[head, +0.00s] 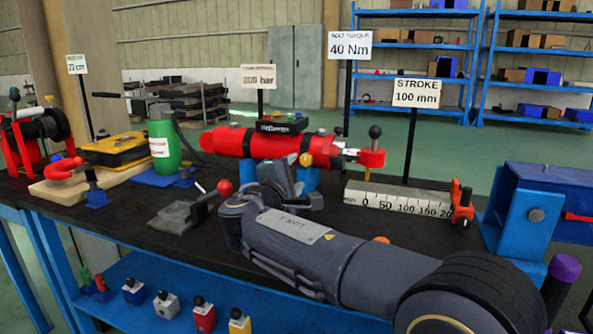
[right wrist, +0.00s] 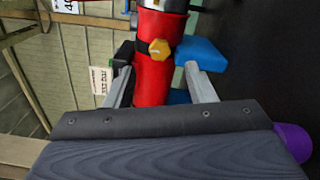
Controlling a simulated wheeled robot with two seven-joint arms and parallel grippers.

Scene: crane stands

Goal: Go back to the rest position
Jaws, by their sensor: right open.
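My right arm reaches in from the lower right of the head view, over the front of the bench. My right gripper (head: 286,178) is in front of the red cylinder (head: 255,144), partly hidden by its own wrist. In the right wrist view, the two fingers of the gripper (right wrist: 162,84) stand wide apart. The red cylinder with its yellow hex knob (right wrist: 159,47) shows between and beyond them. I cannot tell whether the fingers touch it. Nothing is visibly held. My left gripper is not in view.
The dark bench top (head: 130,212) holds a green jack (head: 165,142), a grey clamp (head: 182,214), a stroke ruler (head: 398,202) and a blue block (head: 530,210). Signs stand on posts behind. A purple-capped lever (head: 563,270) is at the right. Several small items sit on the blue lower shelf (head: 120,308).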

